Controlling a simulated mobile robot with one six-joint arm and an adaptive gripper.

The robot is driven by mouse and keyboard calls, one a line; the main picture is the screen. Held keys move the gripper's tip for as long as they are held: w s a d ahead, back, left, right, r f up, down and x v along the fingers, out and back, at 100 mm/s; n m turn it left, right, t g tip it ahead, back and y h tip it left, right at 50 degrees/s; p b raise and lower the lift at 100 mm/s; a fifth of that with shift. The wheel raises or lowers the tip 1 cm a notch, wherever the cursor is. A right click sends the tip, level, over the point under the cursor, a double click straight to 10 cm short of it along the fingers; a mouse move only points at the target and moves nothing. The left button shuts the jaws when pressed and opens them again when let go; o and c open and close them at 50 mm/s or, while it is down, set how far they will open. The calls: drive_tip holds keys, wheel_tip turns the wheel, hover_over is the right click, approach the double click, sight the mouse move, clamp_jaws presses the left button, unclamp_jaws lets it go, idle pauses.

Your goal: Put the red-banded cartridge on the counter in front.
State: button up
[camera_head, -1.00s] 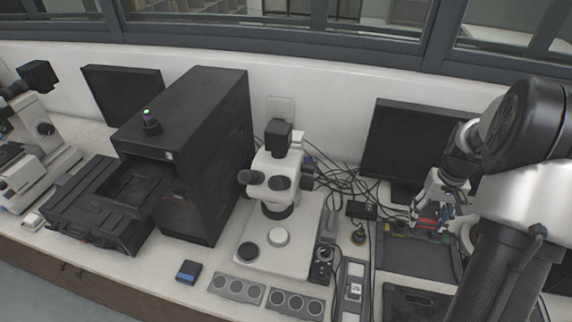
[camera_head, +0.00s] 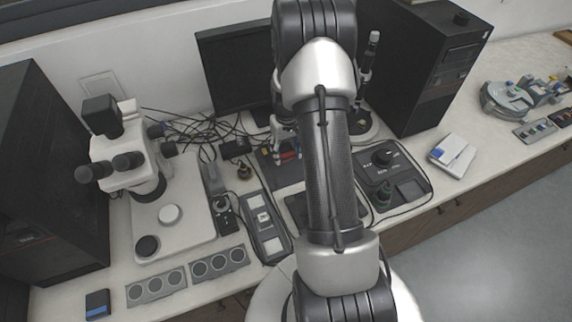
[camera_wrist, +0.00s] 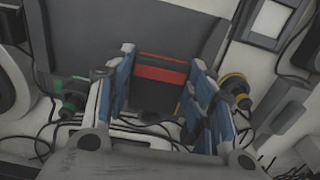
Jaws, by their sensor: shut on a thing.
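My gripper (camera_wrist: 158,88) is shut on the red-banded cartridge (camera_wrist: 162,98). In the wrist view the cartridge is a dark block with a bright red band across its top, with a blue-padded finger on each side. In the head view my gripper (camera_head: 284,145) is small and partly hidden behind my arm. A bit of the cartridge's red (camera_head: 289,155) shows there, over a dark tray on the counter, in front of the monitor. I cannot tell how far above the tray it is. The counter (camera_head: 205,295) is white.
A microscope (camera_head: 140,180) stands left, with loose cables behind it. A monitor (camera_head: 232,70) is at the back. A black tower (camera_head: 430,70) and a control box with knobs (camera_head: 390,170) stand right. Round-welled plates (camera_head: 218,263) and a blue-topped box (camera_head: 97,303) lie at the front edge.

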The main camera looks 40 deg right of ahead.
sight(286, 169)
drive_tip(key=shift+f+b, duration=0.5)
drive_tip(key=shift+f, duration=2.5)
drive_tip(key=shift+f, duration=0.1)
drive_tip(key=shift+f, duration=0.15)
drive_tip(key=o, duration=1.1)
